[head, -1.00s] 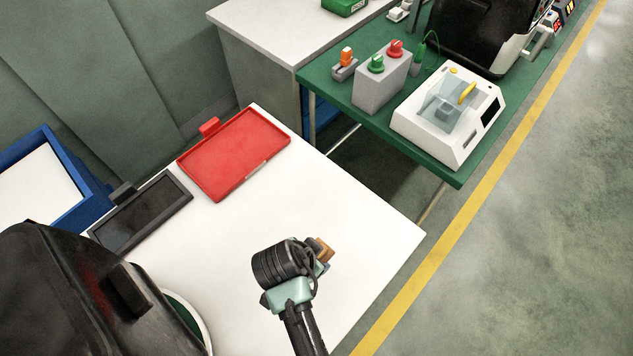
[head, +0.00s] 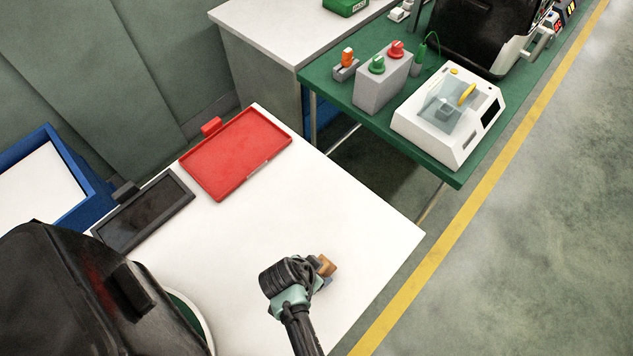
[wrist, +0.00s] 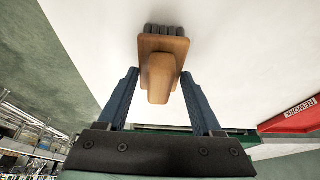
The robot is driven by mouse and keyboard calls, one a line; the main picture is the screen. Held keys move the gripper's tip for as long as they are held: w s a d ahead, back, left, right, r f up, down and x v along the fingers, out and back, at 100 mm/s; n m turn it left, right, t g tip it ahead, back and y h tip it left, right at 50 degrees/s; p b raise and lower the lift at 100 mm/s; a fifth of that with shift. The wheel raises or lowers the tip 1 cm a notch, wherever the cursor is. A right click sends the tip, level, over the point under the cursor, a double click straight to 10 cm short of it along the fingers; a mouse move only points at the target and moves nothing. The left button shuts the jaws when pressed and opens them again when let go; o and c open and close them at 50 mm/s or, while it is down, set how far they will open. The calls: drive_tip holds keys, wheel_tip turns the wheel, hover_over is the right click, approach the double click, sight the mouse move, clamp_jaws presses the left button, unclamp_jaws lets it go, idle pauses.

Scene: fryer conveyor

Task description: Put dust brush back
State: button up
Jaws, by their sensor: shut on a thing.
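The dust brush has a tan wooden body (wrist: 160,70) and dark grey bristles (wrist: 165,30). In the wrist view its handle lies between the two blue fingers of my gripper (wrist: 160,78), which is shut on it. The bristles point away from the gripper toward the white table surface; I cannot tell whether they touch it. In the head view the brush (head: 327,265) shows as a small tan piece beyond my gripper (head: 318,274), above the right part of the white table (head: 250,245). My wrist hides most of the fingers there.
A red tray (head: 235,152) and a dark framed panel (head: 145,212) lie at the table's far left. A blue bin (head: 75,170) stands beyond. The green table (head: 440,165) holds a grey switch box (head: 382,85), a small orange-topped holder (head: 346,66) and a white machine (head: 450,120). The table's middle is clear.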

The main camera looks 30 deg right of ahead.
drive_tip(key=o, duration=1.2)
drive_tip(key=shift+f, duration=0.1)
